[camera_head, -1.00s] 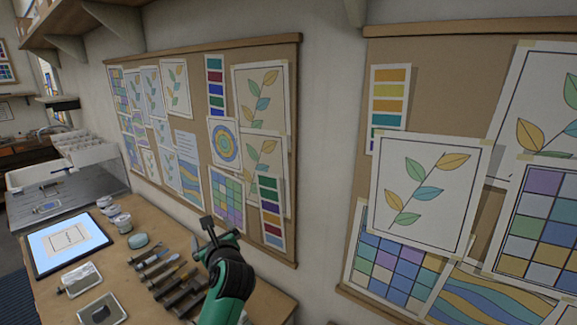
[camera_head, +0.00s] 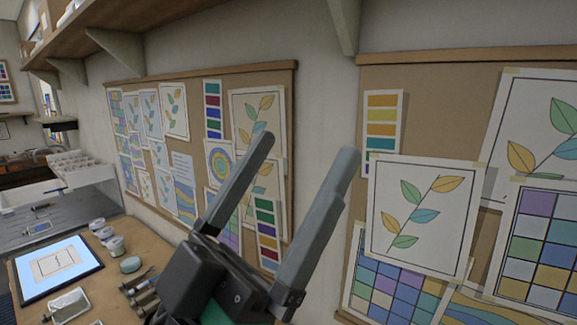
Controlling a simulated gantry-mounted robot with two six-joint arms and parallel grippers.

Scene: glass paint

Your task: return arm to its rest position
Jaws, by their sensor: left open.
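My left gripper (camera_head: 298,172) is large in the lower middle of the head view. Its two grey fingers point up and are spread wide apart, with nothing between them. Its dark body and a bit of green arm show at the bottom edge. It is in front of the wall and the left pinboard, and it hides part of that board and the right part of the workbench. My right gripper does not show.
The workbench (camera_head: 137,252) at lower left holds a lit tablet (camera_head: 57,264), several small jars, a tray (camera_head: 67,304) and tools. Pinboards with pinned drawings (camera_head: 421,217) hang on the wall. A wooden shelf (camera_head: 150,22) with brackets runs above.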

